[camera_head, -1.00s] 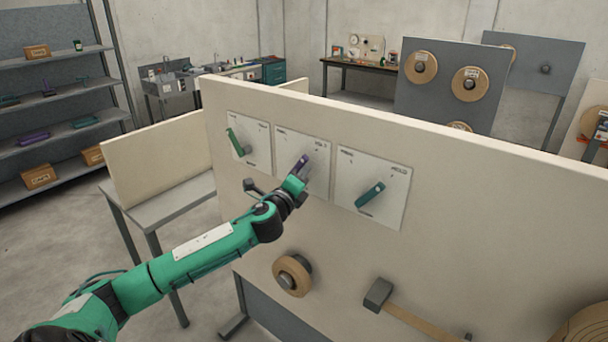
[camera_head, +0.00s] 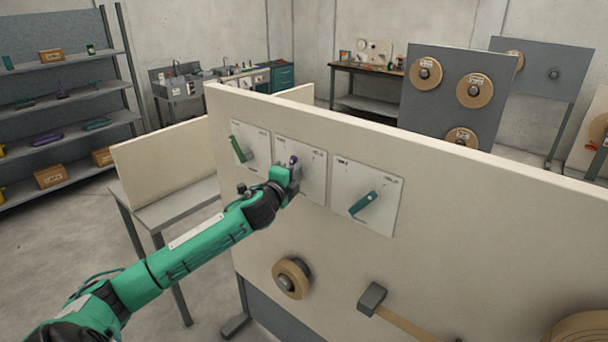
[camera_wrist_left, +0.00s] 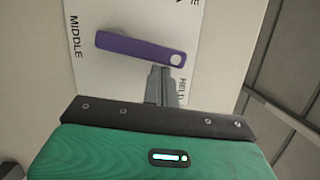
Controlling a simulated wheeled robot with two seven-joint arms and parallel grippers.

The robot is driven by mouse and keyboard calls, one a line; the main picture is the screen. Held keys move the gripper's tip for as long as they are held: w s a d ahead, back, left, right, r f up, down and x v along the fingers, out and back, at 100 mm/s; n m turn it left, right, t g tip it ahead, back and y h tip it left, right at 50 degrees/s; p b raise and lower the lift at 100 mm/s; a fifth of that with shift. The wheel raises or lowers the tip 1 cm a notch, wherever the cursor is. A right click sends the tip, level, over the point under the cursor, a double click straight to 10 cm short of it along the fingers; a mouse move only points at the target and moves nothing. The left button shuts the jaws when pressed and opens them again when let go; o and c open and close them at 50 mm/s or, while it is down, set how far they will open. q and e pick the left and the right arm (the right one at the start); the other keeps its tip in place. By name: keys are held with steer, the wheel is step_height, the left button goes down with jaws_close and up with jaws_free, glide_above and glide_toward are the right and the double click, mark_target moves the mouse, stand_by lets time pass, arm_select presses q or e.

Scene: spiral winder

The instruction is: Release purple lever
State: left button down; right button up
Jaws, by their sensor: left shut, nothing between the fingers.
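The purple lever (camera_wrist_left: 140,48) is on a white plate in the left wrist view. Its rounded end with a hole points right, close to a partly covered label (camera_wrist_left: 182,92). The word MIDDLE (camera_wrist_left: 76,37) is printed to the left. My left gripper (camera_wrist_left: 163,72) is shut and empty, its fingertips just beside the lever near the holed end. I cannot tell whether they touch. In the head view the left gripper (camera_head: 293,172) is in front of the middle plate and hides most of the purple lever (camera_head: 293,160). My right gripper is not in view.
A green lever (camera_head: 238,149) is on the left plate and a teal lever (camera_head: 363,203) on the right plate. Below, a tape roll (camera_head: 292,278) and a grey block (camera_head: 371,299) stick out from the beige board (camera_head: 470,220).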

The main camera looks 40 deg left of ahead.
arm_select(q)
steer(key=shift+w+a+r, duration=0.1)
steer(key=shift+a+r, duration=0.3)
steer(key=shift+a, duration=0.45)
steer(key=a, duration=0.3)
steer(key=shift+w+a, duration=0.15)
steer(key=shift+a, duration=0.05)
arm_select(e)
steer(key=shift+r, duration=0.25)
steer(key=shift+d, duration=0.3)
arm_select(q)
steer(key=shift+r, duration=0.1)
